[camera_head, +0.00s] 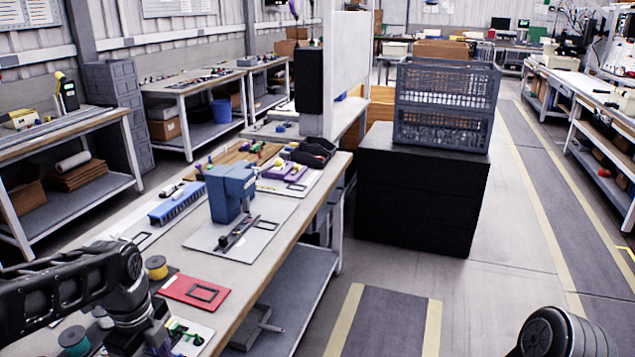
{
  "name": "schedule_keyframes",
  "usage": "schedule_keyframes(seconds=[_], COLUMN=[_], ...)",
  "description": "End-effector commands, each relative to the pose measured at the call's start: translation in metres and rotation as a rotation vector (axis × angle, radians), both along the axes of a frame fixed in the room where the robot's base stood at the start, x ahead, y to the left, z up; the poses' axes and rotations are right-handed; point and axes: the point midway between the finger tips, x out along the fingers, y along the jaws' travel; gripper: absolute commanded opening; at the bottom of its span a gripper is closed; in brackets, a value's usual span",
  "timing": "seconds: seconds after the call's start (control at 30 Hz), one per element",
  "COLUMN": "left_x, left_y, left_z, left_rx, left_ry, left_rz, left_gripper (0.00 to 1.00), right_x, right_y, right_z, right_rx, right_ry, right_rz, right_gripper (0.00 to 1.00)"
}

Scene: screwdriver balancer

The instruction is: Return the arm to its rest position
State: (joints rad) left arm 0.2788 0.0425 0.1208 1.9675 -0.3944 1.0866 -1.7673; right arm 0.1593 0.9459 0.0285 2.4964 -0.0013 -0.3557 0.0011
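My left arm comes in from the left over the near end of the workbench (215,325) and bends down at a black joint. My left gripper (150,342) is at the bottom edge beside a white sheet with small green parts (185,335). Its fingertips are cut off or too dark to make out, so I cannot tell whether it is open or holds anything. Only a round black link of my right arm shows at the bottom right; the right gripper is out of view. A dark, slim tool (293,10) hangs at the top, partly cut off.
On the bench are a blue-grey device (230,190), a red mat (195,291), a yellow spool (156,267), a green spool (74,341) and a blue rack (177,203). Grey crates (443,105) stand on a black cabinet (415,200). The floor at right is clear.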

Motion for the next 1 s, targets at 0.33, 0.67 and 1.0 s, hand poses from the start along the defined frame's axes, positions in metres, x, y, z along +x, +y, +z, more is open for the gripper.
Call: schedule_keyframes(seconds=[0.33, 0.67, 1.0], left_x=[0.040, 0.083, -0.040], left_y=[-0.012, -0.079, -0.207], left_z=[-0.004, -0.084, -0.278], left_rx=[-0.077, -0.397, -0.540], left_ry=[-0.171, -0.247, 0.133], left_rz=[0.340, 1.019, 1.929], left_gripper=[0.47, 0.47, 0.47], right_x=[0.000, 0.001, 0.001], right_y=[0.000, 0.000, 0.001], right_z=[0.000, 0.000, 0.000], right_rx=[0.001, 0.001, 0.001], right_ry=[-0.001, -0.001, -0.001], right_rz=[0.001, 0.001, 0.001], right_gripper=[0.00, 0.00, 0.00])
